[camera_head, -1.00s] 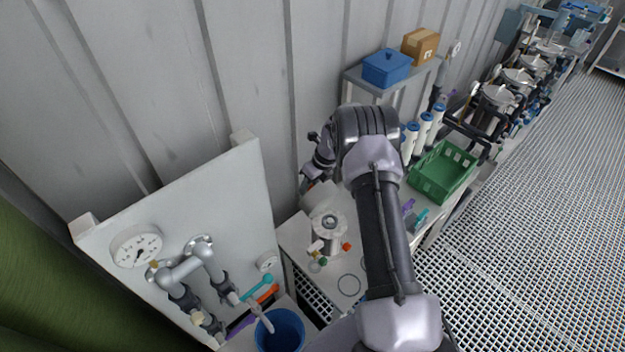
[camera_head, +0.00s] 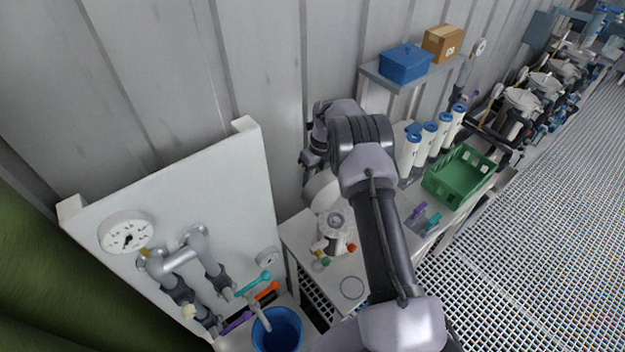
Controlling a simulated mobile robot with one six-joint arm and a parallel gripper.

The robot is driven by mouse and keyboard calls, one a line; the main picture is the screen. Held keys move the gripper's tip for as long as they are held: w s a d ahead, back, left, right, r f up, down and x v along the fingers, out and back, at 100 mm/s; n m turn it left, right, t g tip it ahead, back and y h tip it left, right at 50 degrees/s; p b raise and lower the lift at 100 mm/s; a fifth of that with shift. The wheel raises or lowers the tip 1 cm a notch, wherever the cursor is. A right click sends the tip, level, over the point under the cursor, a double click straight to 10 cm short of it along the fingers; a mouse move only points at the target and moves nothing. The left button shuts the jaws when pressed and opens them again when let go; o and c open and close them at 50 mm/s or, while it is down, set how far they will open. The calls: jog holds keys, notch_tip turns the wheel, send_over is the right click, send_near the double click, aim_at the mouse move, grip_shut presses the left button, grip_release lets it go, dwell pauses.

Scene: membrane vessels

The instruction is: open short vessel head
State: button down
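A short metal vessel (camera_head: 335,222) with a round top stands upright on the white table, left of my arm. Small red, green and pale fittings show at its base. A pale, rounded thing (camera_head: 320,190) sits just behind it, partly covered by my arm; I cannot tell whether it is a vessel head. My gripper (camera_head: 312,160) is behind and above the vessel, near the wall, apart from the vessel's top in the picture. Its fingers are small and mostly hidden by the wrist, so I cannot see whether it is open or holds anything.
A blue bucket (camera_head: 278,330) and a gauge panel (camera_head: 225,185) stand at left. A shelf holds a blue box (camera_head: 405,64). Grating floor lies right.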

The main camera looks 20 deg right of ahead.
jog(key=c, duration=1.1)
grip_release()
jog(key=shift+s+f, duration=0.1)
jog(key=d+r, duration=0.1)
jog(key=r, duration=0.4)
jog(key=d+r, duration=0.1)
jog(key=r, duration=0.5)
jog(key=d+r, duration=0.1)
jog(key=r, duration=0.5)
jog(key=shift+w+d+r+b, duration=0.1)
jog(key=shift+w+d+b, duration=0.1)
jog(key=shift+d+b, duration=0.1)
